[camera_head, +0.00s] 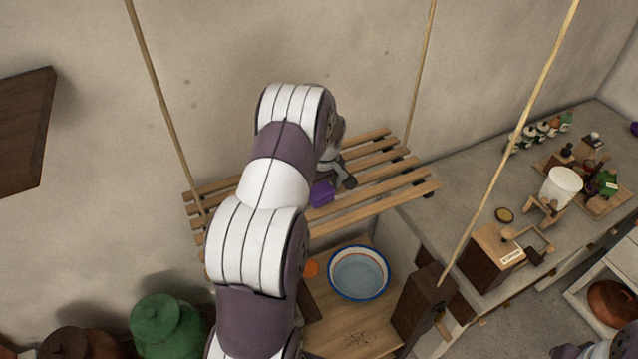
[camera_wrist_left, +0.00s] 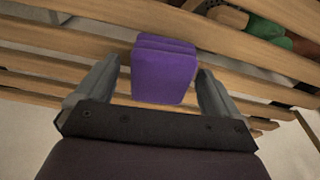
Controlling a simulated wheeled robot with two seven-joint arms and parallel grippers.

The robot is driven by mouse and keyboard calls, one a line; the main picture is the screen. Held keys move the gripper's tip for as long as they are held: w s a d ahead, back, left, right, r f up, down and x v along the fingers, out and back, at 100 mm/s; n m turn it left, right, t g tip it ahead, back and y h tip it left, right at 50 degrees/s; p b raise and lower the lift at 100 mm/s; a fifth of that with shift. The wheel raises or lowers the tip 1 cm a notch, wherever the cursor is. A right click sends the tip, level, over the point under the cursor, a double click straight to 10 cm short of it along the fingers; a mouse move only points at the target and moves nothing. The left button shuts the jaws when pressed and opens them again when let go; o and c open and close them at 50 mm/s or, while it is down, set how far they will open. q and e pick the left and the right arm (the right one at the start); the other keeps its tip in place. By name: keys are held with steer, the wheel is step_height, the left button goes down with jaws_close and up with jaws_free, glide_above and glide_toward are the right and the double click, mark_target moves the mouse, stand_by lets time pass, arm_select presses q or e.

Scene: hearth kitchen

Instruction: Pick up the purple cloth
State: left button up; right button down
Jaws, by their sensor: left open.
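The purple cloth (camera_head: 321,193) lies folded on a hanging slatted wooden rack (camera_head: 375,189) in the head view. It also shows in the left wrist view (camera_wrist_left: 165,72) as a stacked, folded block on the slats. My left gripper (camera_head: 340,180) is at the rack, right by the cloth. In the left wrist view the open left fingers (camera_wrist_left: 157,85) stand on either side of the cloth, with a gap visible at each side. My left arm covers part of the rack in the head view. My right gripper is not seen.
Ropes hold the rack near the wall. Below it are a blue-rimmed bowl (camera_head: 359,273) on a wooden surface and a green lidded jar (camera_head: 167,328). A counter at right holds a white canister (camera_head: 560,187), a wooden box (camera_head: 491,256) and several small jars.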

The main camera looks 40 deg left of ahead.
arm_select(q)
steer(key=shift+a+f, duration=0.1)
steer(key=shift+f, duration=0.05)
steer(key=shift+a, duration=0.1)
steer(key=c, duration=1)
steer(key=shift+c, duration=0.2)
